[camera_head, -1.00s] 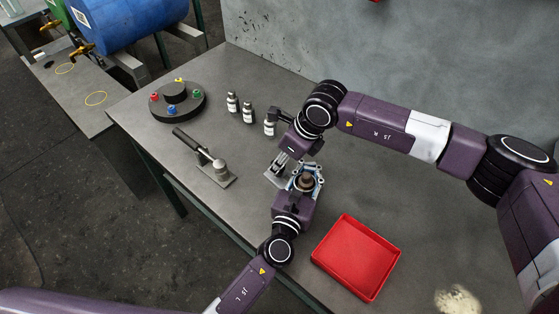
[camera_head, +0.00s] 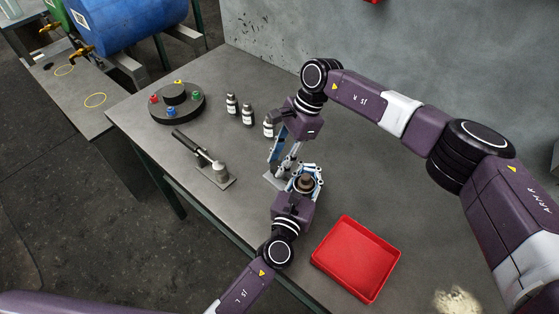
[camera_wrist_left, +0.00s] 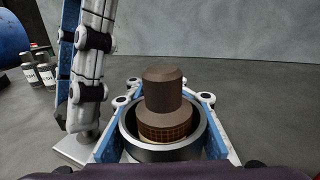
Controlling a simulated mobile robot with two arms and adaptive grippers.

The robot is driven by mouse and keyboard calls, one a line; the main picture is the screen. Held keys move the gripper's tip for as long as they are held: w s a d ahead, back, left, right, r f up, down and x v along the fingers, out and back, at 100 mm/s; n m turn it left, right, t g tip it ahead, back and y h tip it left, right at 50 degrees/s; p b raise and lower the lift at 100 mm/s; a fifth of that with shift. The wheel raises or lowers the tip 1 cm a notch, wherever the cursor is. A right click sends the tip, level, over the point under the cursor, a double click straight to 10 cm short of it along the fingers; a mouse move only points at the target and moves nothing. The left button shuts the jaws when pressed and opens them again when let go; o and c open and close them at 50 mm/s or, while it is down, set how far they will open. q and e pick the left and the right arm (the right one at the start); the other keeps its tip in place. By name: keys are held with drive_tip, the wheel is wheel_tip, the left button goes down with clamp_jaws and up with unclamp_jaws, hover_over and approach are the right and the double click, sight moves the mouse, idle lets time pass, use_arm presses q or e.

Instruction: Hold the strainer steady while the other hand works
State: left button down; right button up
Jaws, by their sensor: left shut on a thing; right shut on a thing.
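The strainer, a dark ring with a brown mesh band (camera_wrist_left: 165,132) and a brown cylinder standing in it, is upright between my left gripper's fingers. In the head view the strainer (camera_head: 304,184) shows from above. My left gripper (camera_head: 305,178) is shut on it from the near side. My right gripper (camera_head: 277,161) points down just left of and behind the strainer. It is shut on a slim grey part above a small grey base plate (camera_wrist_left: 75,150); its fingers hide most of that part. The right fingers look apart from the strainer.
A red tray (camera_head: 356,259) lies at the right front. A lever tool on a plate (camera_head: 213,172) stands at the left. Several small bottles (camera_head: 247,115) stand behind it, the nearest close to my right wrist. A round black holder (camera_head: 177,101) is at the back left.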

drive_tip(key=n, duration=0.1)
drive_tip(key=n+g, duration=0.1)
drive_tip(key=n, duration=0.1)
drive_tip(key=shift+w+n+h, duration=0.2)
drive_tip(key=shift+n+h, duration=0.1)
drive_tip(key=shift+h, duration=0.1)
drive_tip(key=shift+w+n+g+h, duration=0.1)
drive_tip(key=shift+n+g+h, duration=0.2)
drive_tip(key=shift+n, duration=1.2)
drive_tip(key=o, duration=1.1)
drive_tip(key=shift+a, duration=0.1)
drive_tip(key=shift+o, duration=0.2)
